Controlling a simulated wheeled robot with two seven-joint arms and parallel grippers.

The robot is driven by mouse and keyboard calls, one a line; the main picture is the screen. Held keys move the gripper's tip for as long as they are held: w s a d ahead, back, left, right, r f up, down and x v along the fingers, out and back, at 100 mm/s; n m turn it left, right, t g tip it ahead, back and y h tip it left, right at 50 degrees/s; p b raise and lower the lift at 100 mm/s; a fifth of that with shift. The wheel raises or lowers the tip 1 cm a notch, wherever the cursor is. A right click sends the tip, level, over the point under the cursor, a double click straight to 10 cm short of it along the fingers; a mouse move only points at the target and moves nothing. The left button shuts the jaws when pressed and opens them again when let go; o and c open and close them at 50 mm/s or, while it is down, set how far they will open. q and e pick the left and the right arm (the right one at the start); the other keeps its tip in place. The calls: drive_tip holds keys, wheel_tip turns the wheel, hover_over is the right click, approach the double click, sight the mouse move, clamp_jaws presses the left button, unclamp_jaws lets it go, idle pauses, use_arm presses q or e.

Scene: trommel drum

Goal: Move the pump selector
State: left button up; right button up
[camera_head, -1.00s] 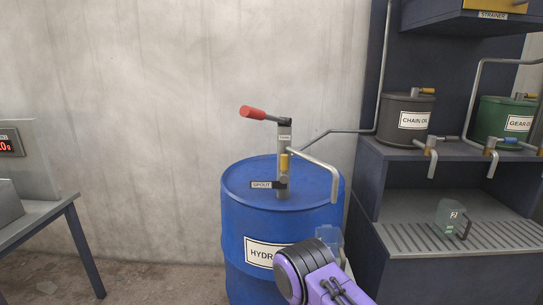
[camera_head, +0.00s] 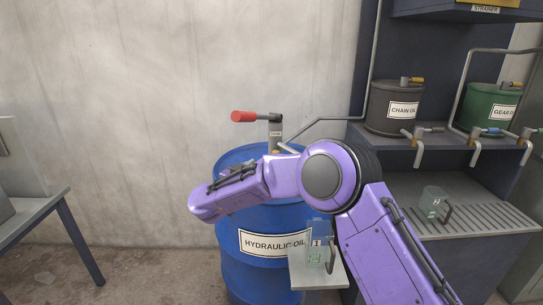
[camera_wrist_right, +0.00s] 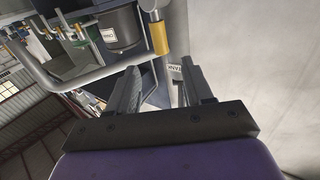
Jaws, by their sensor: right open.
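The hand pump stands on the blue drum (camera_head: 230,232) labelled hydraulic oil; its red-gripped crank handle (camera_head: 243,116) and upper column (camera_head: 275,138) show above my right arm. The yellow selector lever seems to be the yellow piece (camera_wrist_right: 159,38) in the right wrist view, beyond the fingertips and near the middle. The label reading TANK (camera_wrist_right: 173,72) shows between the fingers. My right gripper (camera_wrist_right: 160,84) is open and empty, facing the pump. In the head view my arm hides the gripper, the selector and the SPOUT label. My left gripper is not in view.
A bent silver spout pipe (camera_wrist_right: 62,83) runs close left of the fingers. A jug marked 1 (camera_head: 318,245) stands on a small platform (camera_head: 310,275) at the drum. Chain oil (camera_head: 393,108) and gear oil (camera_head: 492,108) tanks stand on the shelf right, above a jug marked 2 (camera_head: 432,203).

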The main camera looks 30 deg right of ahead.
drive_tip(key=p+x, duration=0.1)
drive_tip(key=x, duration=0.7)
drive_tip(key=shift+a+f, duration=0.1)
clamp_jaws()
